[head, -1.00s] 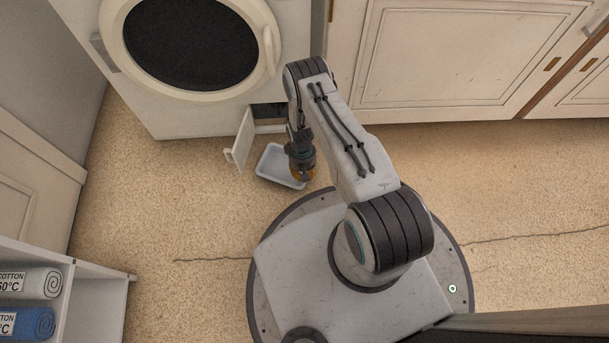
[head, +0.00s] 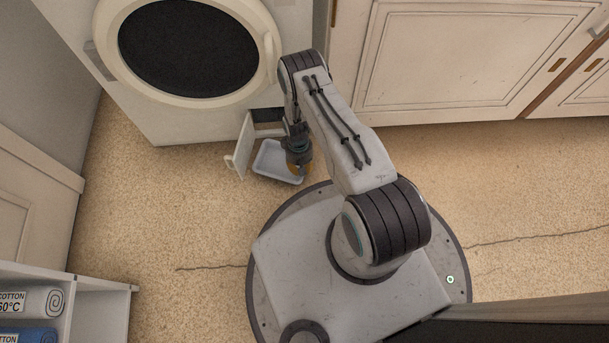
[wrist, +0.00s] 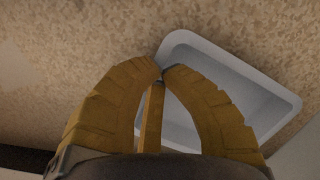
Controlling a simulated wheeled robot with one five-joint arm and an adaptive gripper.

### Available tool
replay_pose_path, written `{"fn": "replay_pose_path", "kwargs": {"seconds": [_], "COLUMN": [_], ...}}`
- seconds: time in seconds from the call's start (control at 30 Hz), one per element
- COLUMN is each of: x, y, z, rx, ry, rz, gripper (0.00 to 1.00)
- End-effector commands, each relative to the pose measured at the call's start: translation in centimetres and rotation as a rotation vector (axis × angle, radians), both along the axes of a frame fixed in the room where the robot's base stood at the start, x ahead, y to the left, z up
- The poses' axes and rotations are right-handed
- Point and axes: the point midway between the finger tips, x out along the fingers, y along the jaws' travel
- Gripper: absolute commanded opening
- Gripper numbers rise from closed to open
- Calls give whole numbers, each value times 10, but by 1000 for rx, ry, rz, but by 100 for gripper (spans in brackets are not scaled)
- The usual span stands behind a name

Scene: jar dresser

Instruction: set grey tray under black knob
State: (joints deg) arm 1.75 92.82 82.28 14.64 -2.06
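The grey tray (head: 266,163) is a shallow, pale open dish on the floor in front of the white washing machine, close to a small open hatch (head: 266,115) low in its front. My gripper (head: 299,174) points down at the tray's right edge. In the wrist view its yellow fingertips (wrist: 161,73) are brought together at the tray rim (wrist: 205,42), with the thin wall seemingly between them. The tray looks empty. I cannot make out the black knob; the hatch is dark and partly behind my arm.
The hatch's white flap (head: 242,145) stands open just left of the tray. The washing machine (head: 180,118) is behind, white cabinets (head: 450,60) at the back right, and a shelf with rolled towels (head: 100,300) at the lower left.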

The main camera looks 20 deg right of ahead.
Motion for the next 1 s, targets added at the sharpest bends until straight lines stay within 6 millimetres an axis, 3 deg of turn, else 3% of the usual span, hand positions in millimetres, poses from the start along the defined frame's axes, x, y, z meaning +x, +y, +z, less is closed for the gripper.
{"fn": "replay_pose_path", "kwargs": {"seconds": [0.37,0.8,1.0], "x": [3,15,19], "y": [0,0,-1], "z": [21,87,109], "rx": [0,0,0], "ry": [-1,-2,0], "rz": [0,0,0], "gripper": [0,0,0]}}
